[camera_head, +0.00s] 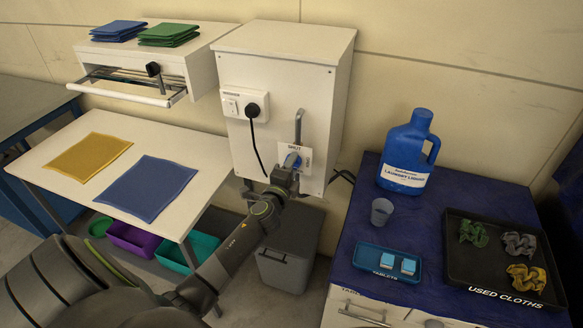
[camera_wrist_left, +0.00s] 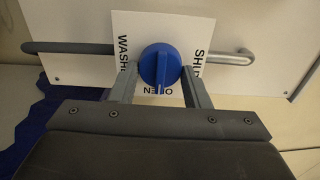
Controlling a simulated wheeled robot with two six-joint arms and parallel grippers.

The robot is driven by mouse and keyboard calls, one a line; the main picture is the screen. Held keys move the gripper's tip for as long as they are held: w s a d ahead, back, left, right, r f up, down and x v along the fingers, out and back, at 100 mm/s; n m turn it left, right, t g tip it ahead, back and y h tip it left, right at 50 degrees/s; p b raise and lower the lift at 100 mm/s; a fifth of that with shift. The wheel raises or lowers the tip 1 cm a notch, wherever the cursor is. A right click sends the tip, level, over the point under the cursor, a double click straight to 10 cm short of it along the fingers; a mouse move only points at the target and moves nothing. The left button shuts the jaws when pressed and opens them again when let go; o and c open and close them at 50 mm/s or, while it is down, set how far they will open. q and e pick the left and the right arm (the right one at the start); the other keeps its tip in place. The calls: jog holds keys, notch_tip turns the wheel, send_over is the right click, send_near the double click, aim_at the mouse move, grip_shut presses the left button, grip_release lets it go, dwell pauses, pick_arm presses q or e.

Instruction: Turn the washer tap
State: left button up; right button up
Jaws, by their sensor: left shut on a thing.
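The washer tap (camera_wrist_left: 160,66) is a round blue knob with a raised grip bar, set on a white label plate (camera_wrist_left: 190,32) with black lettering. In the left wrist view it sits between the two fingers of my left gripper (camera_wrist_left: 160,84), which is shut on it. In the head view my left gripper (camera_head: 286,172) reaches the tap (camera_head: 292,160) on the front of the white cabinet (camera_head: 270,95) and hides part of it. The word SHUT shows at the top of the plate there. My right gripper is not in view.
A vertical metal pipe (camera_head: 298,127) runs above the tap. A socket with a black plug (camera_head: 252,110) and hanging cable is to its left. A grey bin (camera_head: 288,255) stands below. The blue counter (camera_head: 345,250) at right holds a detergent jug (camera_head: 409,150) and a used-cloths tray (camera_head: 455,270).

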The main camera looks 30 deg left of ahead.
pick_arm(q)
jog(key=shift+f, duration=0.1)
jog(key=o, duration=0.9)
jog(key=shift+o, duration=0.2)
jog(key=shift+s, duration=0.1)
jog(key=b+v, duration=0.1)
jog(key=v, duration=1.6)
jog(key=shift+d, duration=0.2)
jog(key=shift+s, duration=0.1)
